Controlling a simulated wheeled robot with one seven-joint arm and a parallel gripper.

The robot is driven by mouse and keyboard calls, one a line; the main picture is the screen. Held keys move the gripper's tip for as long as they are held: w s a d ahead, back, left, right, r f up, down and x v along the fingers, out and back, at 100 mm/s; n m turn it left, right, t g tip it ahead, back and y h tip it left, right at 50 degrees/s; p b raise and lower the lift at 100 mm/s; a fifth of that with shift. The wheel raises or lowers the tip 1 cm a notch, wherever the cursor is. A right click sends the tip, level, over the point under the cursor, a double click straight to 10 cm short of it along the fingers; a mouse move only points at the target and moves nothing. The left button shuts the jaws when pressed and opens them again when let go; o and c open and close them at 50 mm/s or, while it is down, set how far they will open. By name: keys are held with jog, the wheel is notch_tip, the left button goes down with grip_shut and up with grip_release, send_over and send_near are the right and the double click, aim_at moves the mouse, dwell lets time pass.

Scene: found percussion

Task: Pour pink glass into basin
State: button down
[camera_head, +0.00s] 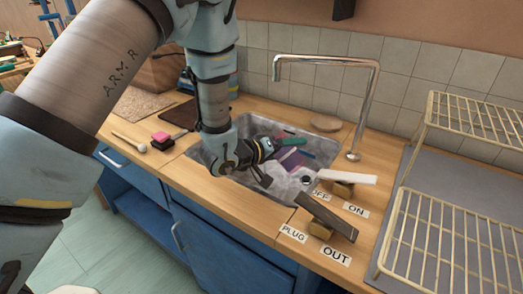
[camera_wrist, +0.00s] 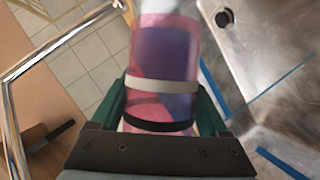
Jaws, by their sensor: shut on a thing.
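The pink glass (camera_head: 291,158) is held over the metal basin (camera_head: 282,191) in the head view. In the wrist view the glass (camera_wrist: 166,52) is translucent pink with a darker purple-blue part inside, and pale and dark bands cross it. My gripper (camera_head: 288,143) is shut on it, with a green finger on each side (camera_wrist: 160,106). The basin also fills the right of the wrist view (camera_wrist: 262,62), with its dark drain hole (camera_wrist: 224,18). The glass's exact tilt and whether anything is flowing from it cannot be told.
A chrome tap (camera_head: 372,100) arches behind the basin. Two lever blocks, one white (camera_head: 347,177) and one dark (camera_head: 326,216), stand at its right by OFF, ON, PLUG and OUT labels. A wire rack (camera_head: 440,235) is further right. A pink block (camera_head: 160,136) and white-headed mallet (camera_head: 142,148) lie left.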

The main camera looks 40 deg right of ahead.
aim_at(285, 136)
jog(key=shift+r+n+g+h+p, duration=0.3)
jog(key=shift+r+n+g+p, duration=0.5)
jog(key=shift+n, duration=0.4)
dwell(1.5)
jog(key=shift+w+a+r+n+h+p, duration=0.15)
jog(key=shift+w+r+n+h+p, duration=0.35)
jog(key=shift+w+n, duration=0.3)
dwell(0.8)
jog(key=shift+w+r+n+g+p, duration=0.15)
jog(key=shift+r+n+g+p, duration=0.15)
jog(key=shift+r+n+g, duration=0.4)
dwell(0.9)
jog(key=shift+f, duration=0.25)
